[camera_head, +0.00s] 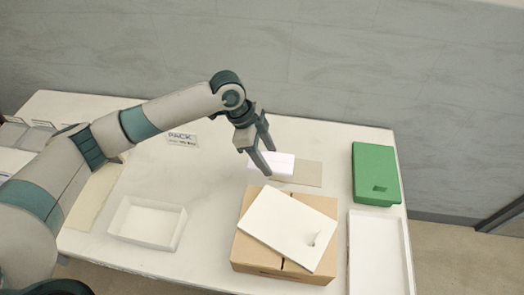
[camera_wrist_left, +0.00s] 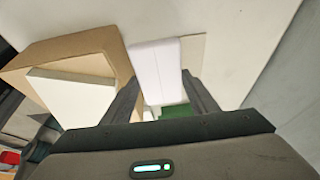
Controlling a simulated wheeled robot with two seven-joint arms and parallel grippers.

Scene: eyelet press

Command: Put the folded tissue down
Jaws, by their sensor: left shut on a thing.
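The folded tissue (camera_head: 283,168) is a white, flat, oblong bundle near the middle of the table in the head view. My left gripper (camera_head: 271,163) is shut on it from above and behind. In the left wrist view the tissue (camera_wrist_left: 157,70) lies between the two dark fingers (camera_wrist_left: 155,84) and reaches out past their tips. A flat beige sheet or pad (camera_head: 309,174) shows just right of and under the tissue. I cannot tell whether the tissue touches it or hangs slightly above. My right gripper is not in view.
A cardboard box (camera_head: 247,250) with a white panel (camera_head: 288,228) on top stands close in front. A green box (camera_head: 375,172) and a long white tray (camera_head: 378,255) are at the right.

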